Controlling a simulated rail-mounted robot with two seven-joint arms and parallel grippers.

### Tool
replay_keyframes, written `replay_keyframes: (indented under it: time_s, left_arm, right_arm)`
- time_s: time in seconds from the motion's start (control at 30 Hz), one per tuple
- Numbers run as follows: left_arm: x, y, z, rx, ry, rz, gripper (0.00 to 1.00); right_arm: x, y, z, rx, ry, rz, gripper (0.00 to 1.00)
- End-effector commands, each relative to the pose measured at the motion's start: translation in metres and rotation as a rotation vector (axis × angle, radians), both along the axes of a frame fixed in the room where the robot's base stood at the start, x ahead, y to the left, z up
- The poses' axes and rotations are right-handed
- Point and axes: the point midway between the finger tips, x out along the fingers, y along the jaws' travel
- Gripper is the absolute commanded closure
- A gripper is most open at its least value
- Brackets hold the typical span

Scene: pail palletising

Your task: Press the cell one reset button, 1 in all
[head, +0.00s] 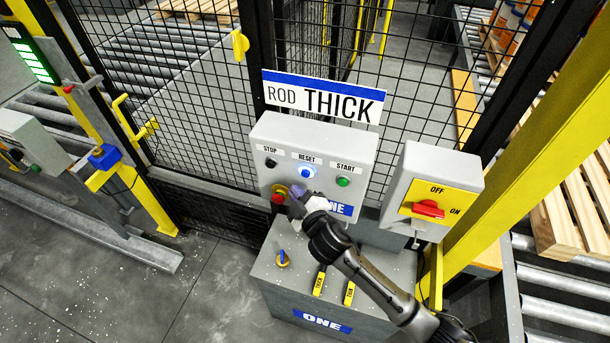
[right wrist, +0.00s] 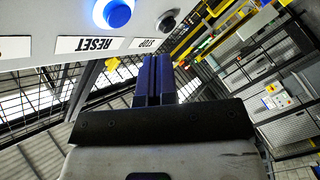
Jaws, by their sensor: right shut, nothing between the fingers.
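The cell one control box (head: 365,150) is a grey box with a blue ONE label. Its blue reset button (head: 305,172) looks lit under the RESET label, between the black stop button (head: 270,162) and the green start button (head: 343,182). My right gripper (head: 297,191) is shut and empty, its blue fingertips just below the reset button in the head view. In the right wrist view the reset button (right wrist: 113,12) sits at the top edge, up and left of the shut fingers (right wrist: 155,62). I cannot tell whether they touch the box. My left gripper is out of view.
A red emergency stop (head: 278,198) sits beside my right fingertips. A box with a red OFF/ON switch (head: 428,209) stands to the right. Below is a grey pedestal (head: 282,298) with a blue knob (head: 282,256) and two yellow-tagged items. Mesh fencing (head: 200,110) stands behind.

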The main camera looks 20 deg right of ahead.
Motion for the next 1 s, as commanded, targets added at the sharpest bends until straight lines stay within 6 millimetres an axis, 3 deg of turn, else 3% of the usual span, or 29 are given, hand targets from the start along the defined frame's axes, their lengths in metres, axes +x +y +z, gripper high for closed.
replay_keyframes:
  time_s: [0.33, 1.0]
  left_arm:
    - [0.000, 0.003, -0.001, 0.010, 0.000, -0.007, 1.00]
    - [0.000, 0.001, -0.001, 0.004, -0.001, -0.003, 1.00]
  right_arm:
    - [0.019, -0.017, 0.000, 0.000, -0.001, -0.001, 1.00]
    - [0.022, -0.019, 0.000, 0.000, 0.000, 0.000, 1.00]
